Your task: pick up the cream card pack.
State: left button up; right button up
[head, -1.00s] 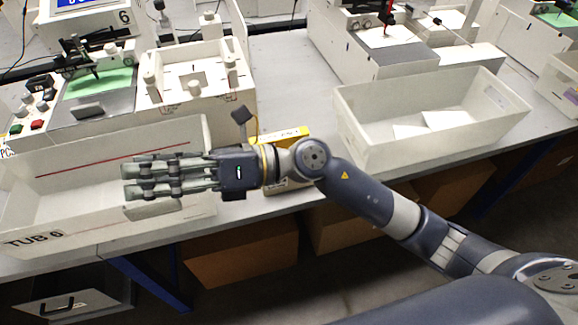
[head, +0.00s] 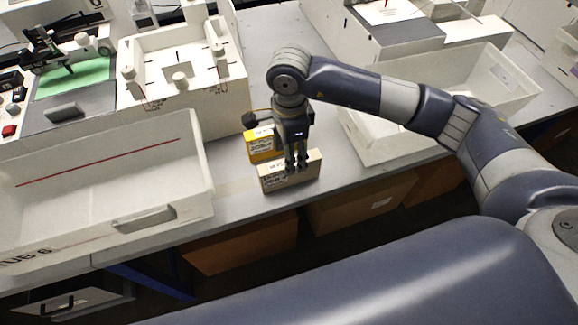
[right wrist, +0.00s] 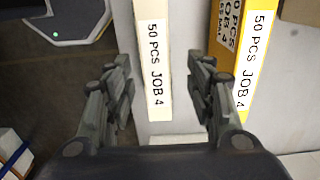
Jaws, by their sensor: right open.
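The cream card pack (head: 274,179) stands on the grey table near its front edge in the head view. My right gripper (head: 297,168) points down over it, fingers covering part of its face. In the right wrist view the cream pack (right wrist: 153,45), with a white label reading "50 PCS JOB 4", lies between the two open fingers (right wrist: 166,80). There is a gap on each side, so the fingers do not appear to grip it. My left gripper is not in view.
A yellow card pack (head: 260,150) with a similar label stands just behind the cream one; in the wrist view it (right wrist: 228,30) is close to the right finger. A white tub (head: 110,131) is at left, another (head: 500,85) at right behind my arm. Plotters stand behind.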

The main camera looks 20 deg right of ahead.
jog(key=shift+w+f, duration=0.1)
jog(key=shift+f, duration=1.2)
jog(key=f, duration=0.1)
jog(key=f+p, duration=0.2)
jog(key=f, duration=0.1)
jog(key=shift+s+a+f, duration=0.1)
jog(key=shift+s, duration=0.25)
jog(key=shift+w+f, duration=0.1)
jog(key=shift+f, duration=0.2)
jog(key=c, duration=1.2)
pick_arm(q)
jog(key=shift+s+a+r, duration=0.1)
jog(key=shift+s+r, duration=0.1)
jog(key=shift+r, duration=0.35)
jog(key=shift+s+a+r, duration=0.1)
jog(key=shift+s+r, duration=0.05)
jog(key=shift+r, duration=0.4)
